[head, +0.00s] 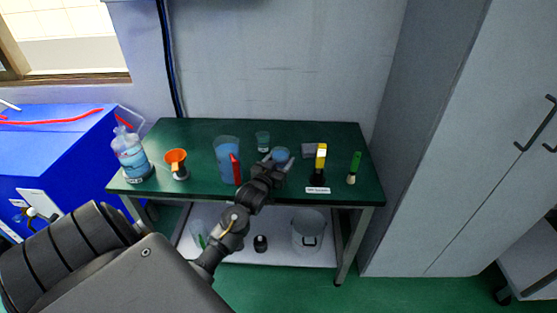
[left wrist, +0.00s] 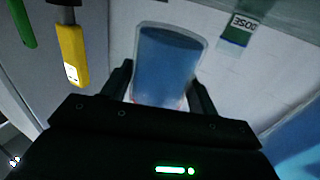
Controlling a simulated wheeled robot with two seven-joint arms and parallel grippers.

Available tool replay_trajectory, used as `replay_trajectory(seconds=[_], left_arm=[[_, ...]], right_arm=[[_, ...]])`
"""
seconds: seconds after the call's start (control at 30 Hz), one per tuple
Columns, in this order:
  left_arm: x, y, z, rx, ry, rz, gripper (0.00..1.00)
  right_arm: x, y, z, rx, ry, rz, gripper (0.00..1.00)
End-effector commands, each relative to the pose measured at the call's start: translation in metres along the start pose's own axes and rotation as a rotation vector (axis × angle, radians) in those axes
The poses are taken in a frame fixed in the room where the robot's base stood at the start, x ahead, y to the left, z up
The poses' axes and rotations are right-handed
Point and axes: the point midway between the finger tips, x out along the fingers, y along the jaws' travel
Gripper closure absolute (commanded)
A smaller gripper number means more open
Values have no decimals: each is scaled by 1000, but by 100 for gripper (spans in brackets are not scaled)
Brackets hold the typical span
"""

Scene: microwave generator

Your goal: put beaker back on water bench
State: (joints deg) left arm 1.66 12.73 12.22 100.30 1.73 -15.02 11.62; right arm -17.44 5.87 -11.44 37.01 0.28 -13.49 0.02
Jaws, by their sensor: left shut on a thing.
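My left gripper (head: 275,163) reaches over the green-topped bench (head: 330,137) from the front. It is shut on a clear beaker with blue liquid (head: 281,153). In the left wrist view the beaker (left wrist: 167,65) stands between the two fingers (left wrist: 160,90). The beaker is above the middle of the bench top; I cannot tell whether its base touches. My gripper hides its lower part. My right gripper is not in view.
A large blue pitcher (head: 225,152) with a red part stands left of my gripper. A small glass (head: 263,141) stands behind. A yellow-and-black item (head: 320,165) and a green-handled item (head: 354,167) stand right. A bottle (head: 130,152) and orange funnel (head: 176,158) stand left.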

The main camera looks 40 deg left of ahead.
Motion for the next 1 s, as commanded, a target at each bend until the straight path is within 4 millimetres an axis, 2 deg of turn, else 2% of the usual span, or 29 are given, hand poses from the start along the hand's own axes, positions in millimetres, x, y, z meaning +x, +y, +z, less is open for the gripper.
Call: replay_trajectory(seconds=[0.33,0.8,0.83,0.97,1.0], left_arm=[[4,2,33,0,-1,0,70],[4,2,39,0,1,0,70],[4,2,38,0,-1,0,37],[4,2,38,0,-1,0,20],[4,2,38,0,-1,0,19]], right_arm=[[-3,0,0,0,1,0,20],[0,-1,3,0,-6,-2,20],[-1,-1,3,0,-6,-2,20],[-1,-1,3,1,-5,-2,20],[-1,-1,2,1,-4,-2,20]])
